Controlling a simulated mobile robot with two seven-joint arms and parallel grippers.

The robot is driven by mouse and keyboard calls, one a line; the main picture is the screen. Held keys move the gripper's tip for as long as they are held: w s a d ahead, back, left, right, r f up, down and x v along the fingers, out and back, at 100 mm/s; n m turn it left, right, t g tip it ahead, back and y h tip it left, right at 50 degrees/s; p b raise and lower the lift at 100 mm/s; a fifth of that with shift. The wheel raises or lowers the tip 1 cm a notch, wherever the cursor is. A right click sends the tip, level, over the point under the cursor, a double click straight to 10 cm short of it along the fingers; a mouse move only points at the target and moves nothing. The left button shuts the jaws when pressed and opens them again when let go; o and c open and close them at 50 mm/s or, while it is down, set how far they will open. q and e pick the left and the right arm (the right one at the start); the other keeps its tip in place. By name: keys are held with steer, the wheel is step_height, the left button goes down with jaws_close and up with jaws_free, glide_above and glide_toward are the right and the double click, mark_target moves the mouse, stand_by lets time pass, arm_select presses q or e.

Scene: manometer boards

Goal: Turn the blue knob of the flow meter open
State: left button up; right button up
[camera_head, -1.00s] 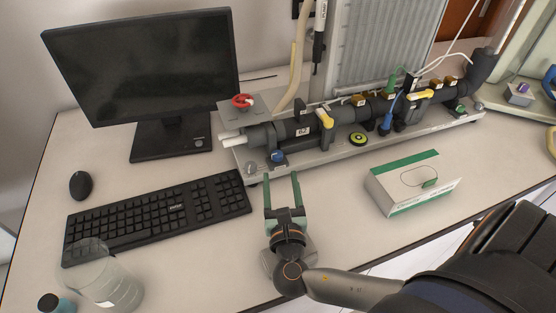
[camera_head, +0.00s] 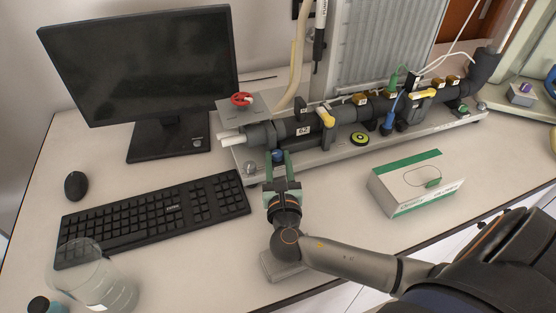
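The flow meter (camera_head: 291,131) is a dark grey pipe assembly on a pale base plate along the back of the table. My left gripper is not in view.
A keyboard (camera_head: 155,217) lies left of my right gripper, with a monitor (camera_head: 140,65) behind it. A white and green box (camera_head: 415,184) stands to the right. A glass beaker (camera_head: 98,277) is at the front left. The table between gripper and box is clear.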

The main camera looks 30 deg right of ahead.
jaws_close()
